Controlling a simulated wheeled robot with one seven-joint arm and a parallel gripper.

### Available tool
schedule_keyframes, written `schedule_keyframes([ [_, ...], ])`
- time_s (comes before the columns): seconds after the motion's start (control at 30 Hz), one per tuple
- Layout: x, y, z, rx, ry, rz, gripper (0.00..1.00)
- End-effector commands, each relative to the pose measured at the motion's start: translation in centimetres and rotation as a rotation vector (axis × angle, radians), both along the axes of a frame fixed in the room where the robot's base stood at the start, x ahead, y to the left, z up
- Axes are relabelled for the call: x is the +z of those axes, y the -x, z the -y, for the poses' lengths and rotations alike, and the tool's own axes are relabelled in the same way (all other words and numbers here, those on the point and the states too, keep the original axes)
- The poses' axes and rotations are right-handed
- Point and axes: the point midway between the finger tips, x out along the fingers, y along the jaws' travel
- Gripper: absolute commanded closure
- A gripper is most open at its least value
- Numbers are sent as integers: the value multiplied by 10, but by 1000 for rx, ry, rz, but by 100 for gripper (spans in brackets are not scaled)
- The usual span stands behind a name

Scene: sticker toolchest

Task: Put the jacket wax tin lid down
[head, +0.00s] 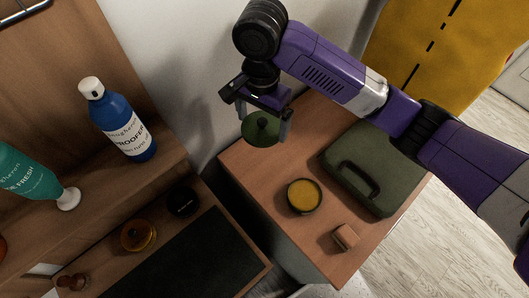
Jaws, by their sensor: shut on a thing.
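The jacket wax tin lid (261,129) is a dark green disc with a small dark knob on top. My gripper (264,122) is shut on the lid and holds it in the air near the left edge of the small wooden table; the exact grip is partly hidden. The open wax tin (304,196) stands on the table, round and dark-rimmed with yellow-orange wax inside. It lies below and to the right of the held lid in the picture.
A green case (345,199) with a dark handle covers the table's right part. A small brown block (345,237) sits near the front edge. Bare table top (262,169) shows left of the tin. A blue bottle (122,125) stands on the wooden shelf at left.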

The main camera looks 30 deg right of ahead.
Motion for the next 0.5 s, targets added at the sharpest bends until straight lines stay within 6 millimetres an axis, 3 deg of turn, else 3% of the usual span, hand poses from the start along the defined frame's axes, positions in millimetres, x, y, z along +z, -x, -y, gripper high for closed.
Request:
schedule_keyframes([
  [0.03, -19, 2, -1, -1, -4, -5, 42],
  [0.23, -69, 2, -2, 0, -5, -4, 42],
  [0.5, -109, 0, 1, 0, 2, -2, 42],
])
